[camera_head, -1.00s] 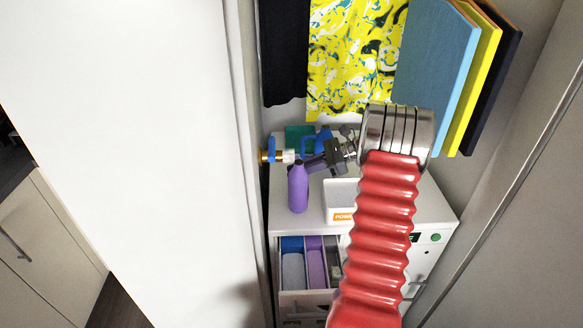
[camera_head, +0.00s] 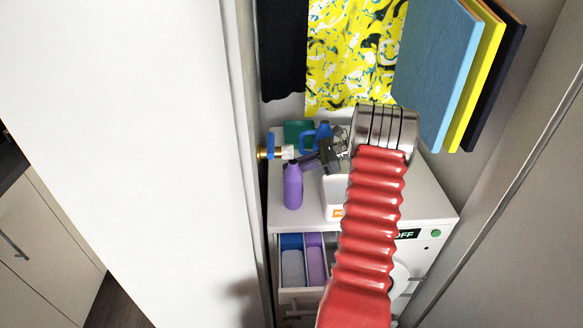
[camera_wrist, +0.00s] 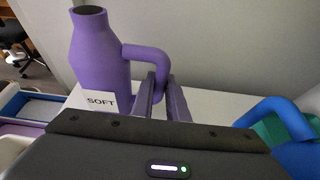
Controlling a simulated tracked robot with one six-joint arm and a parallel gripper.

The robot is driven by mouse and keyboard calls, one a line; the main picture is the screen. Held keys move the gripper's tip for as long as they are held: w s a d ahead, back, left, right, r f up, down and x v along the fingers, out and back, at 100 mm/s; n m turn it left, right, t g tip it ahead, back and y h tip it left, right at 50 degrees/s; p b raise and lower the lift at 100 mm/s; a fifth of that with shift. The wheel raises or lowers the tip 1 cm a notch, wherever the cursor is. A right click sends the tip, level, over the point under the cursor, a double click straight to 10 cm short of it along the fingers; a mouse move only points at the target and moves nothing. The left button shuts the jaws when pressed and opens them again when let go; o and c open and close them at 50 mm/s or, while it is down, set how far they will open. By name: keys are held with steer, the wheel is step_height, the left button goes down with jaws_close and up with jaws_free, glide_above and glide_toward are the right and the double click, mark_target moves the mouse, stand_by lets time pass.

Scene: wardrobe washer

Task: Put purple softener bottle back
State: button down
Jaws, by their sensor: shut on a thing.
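The purple softener bottle (camera_head: 293,187) stands upright on or just above the white washer top, near its left front edge. In the wrist view the bottle (camera_wrist: 101,60) shows a "SOFT" label, an open dark mouth and a loop handle on its right side. My gripper (camera_wrist: 161,92) is shut on that handle. In the head view my gripper (camera_head: 311,161) reaches the bottle from the right. Whether the bottle's base touches the washer top (camera_head: 418,196) is not clear.
A blue jug (camera_head: 322,133) and a green item (camera_head: 294,132) stand behind the bottle. A valve (camera_head: 275,153) sticks out at the left wall. A white box (camera_head: 337,190) is right of the bottle. The detergent drawer (camera_head: 292,264) is open below. Clothes hang above.

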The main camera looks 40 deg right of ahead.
stand_by(0.3)
steer(key=c, duration=1.7)
jaws_free()
steer(key=shift+f, duration=0.1)
steer(key=shift+c, duration=0.2)
steer(key=v, duration=0.7)
steer(key=shift+s+d+r, duration=0.15)
steer(key=shift+s+r, duration=0.05)
